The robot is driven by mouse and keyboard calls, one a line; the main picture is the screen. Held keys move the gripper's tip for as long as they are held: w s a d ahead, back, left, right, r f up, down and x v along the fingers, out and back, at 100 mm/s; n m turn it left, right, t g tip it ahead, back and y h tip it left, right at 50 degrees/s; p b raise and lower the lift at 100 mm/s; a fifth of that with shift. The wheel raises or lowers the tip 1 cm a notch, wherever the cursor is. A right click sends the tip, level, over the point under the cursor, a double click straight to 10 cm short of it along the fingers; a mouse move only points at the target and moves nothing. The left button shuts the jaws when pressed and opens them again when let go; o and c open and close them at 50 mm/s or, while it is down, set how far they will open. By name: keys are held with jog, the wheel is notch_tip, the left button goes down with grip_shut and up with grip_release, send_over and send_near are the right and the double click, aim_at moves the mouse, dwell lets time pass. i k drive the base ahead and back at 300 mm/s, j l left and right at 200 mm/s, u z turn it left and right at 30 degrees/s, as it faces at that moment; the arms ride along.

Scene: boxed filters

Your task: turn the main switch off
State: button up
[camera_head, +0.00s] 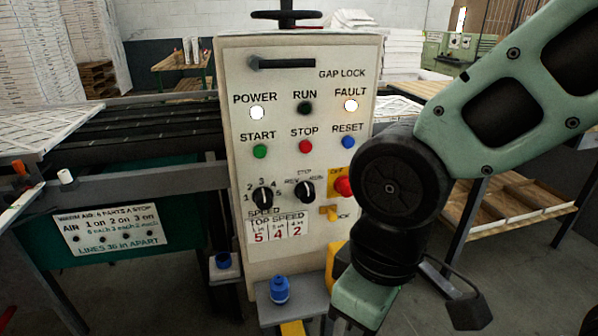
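The control panel (235,215) stands upright in the middle of the view. At its right edge is a yellow plate with the word OFF (336,170) and a red knob (344,187), which looks like the main switch. My arm hides the right part of this plate, so the switch position cannot be read. The POWER lamp (257,113) and the FAULT lamp (351,105) are bright white, and the RUN lamp (304,108) is dark. My gripper (352,325) points down at the bottom edge, below and apart from the red knob. Its fingertips are cut off.
A black GAP LOCK handle (283,63) sticks out near the panel top. A blue-capped part (279,289) stands on a grey ledge below. A conveyor (130,135) is at left, a wooden-topped table (510,205) at right.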

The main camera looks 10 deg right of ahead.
aim_at(341, 186)
jog(key=j+z, duration=0.55)
jog(key=z, duration=0.2)
jog(key=k+j+z, duration=0.1)
jog(key=j+z, duration=0.15)
jog(key=z, duration=0.15)
